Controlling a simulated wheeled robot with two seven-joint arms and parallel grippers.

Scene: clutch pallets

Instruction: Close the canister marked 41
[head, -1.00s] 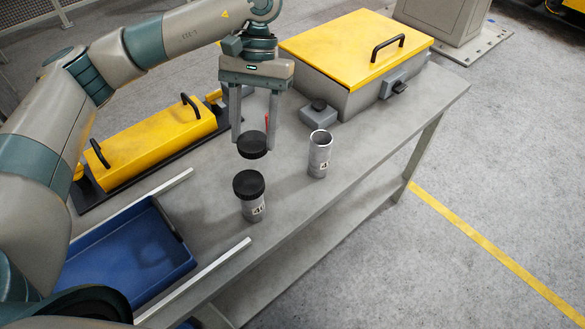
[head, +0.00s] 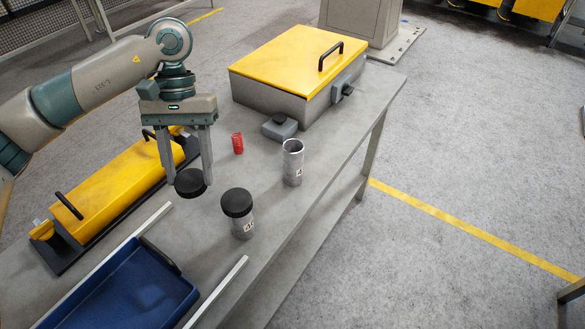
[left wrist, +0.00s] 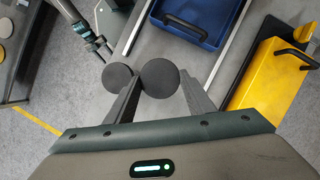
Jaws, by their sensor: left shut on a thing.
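A grey canister (head: 292,164) stands upright and open on the table; its label starts with 4, the rest is unclear. A second grey canister (head: 243,226) stands nearer, topped by a black lid (head: 236,202); its label looks like 41 or 40, too small to be sure. My left gripper (head: 191,178) is shut on a loose black lid (head: 190,183), held to the left of the capped canister. The left wrist view shows this lid (left wrist: 158,78) between the fingers, beside another black disc (left wrist: 117,78). An arm part at that view's upper left may be my right gripper (left wrist: 101,45); its jaws are unclear.
A red spring (head: 237,143) and a small grey block (head: 279,127) lie behind the canisters. A yellow-lidded box (head: 287,60) stands at the back, a yellow handled case (head: 108,184) on the left, and a blue tray (head: 128,288) in front. Bare table surrounds the canisters.

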